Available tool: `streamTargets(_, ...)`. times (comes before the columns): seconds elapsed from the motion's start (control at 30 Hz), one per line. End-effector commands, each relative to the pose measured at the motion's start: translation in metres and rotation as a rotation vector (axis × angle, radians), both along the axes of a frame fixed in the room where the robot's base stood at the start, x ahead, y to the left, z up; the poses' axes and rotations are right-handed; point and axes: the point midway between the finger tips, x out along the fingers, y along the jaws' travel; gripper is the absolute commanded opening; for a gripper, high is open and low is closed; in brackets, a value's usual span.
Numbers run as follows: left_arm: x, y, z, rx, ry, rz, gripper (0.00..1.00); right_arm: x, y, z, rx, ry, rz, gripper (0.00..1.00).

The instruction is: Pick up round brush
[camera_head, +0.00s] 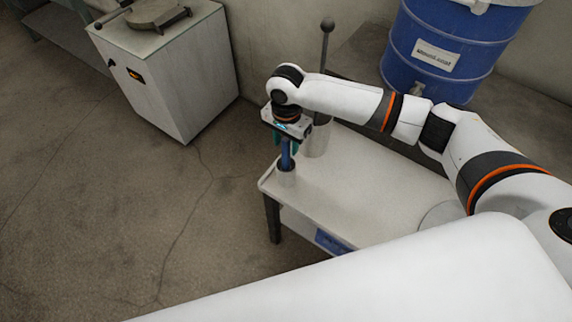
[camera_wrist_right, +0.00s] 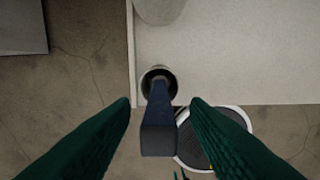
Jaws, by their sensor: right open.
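The round brush shows a blue handle (camera_head: 286,152) standing upright in a small light cup (camera_head: 286,176) near the table's left corner. In the right wrist view the dark blue handle (camera_wrist_right: 159,128) rises from the round cup (camera_wrist_right: 158,75) toward the camera. The brush head is hidden inside the cup. My right gripper (camera_head: 288,145) is over the cup, pointing down. In the wrist view its green fingers (camera_wrist_right: 160,103) are open, one on each side of the handle, with gaps visible.
A taller grey cylinder (camera_head: 318,137) stands on the white table (camera_head: 350,180) just behind the cup, with a dark ball-topped rod (camera_head: 326,45) near it. A blue barrel (camera_head: 445,45) stands at the back right. A white cabinet (camera_head: 170,75) stands at the back left. Open floor lies left.

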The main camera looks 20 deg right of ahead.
Motion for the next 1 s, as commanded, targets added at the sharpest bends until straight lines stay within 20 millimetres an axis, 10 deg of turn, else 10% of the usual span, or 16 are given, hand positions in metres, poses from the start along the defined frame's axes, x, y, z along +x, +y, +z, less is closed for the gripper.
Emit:
streamTargets(0.3, 0.004, 0.0, 0.0, 0.0, -0.006, 0.0, 0.36, 0.0, 0.0, -0.007, 0.0, -0.001, 0.001, 0.42)
streamTargets(0.57, 0.004, 0.0, 0.0, 0.0, -0.006, 0.001, 0.36, 0.0, 0.0, -0.006, 0.0, -0.001, 0.001, 0.0)
streamTargets(1.0, 0.004, 0.0, 0.001, 0.0, -0.006, 0.001, 0.36, 0.001, 0.001, 0.01, 0.002, -0.004, 0.001, 0.0)
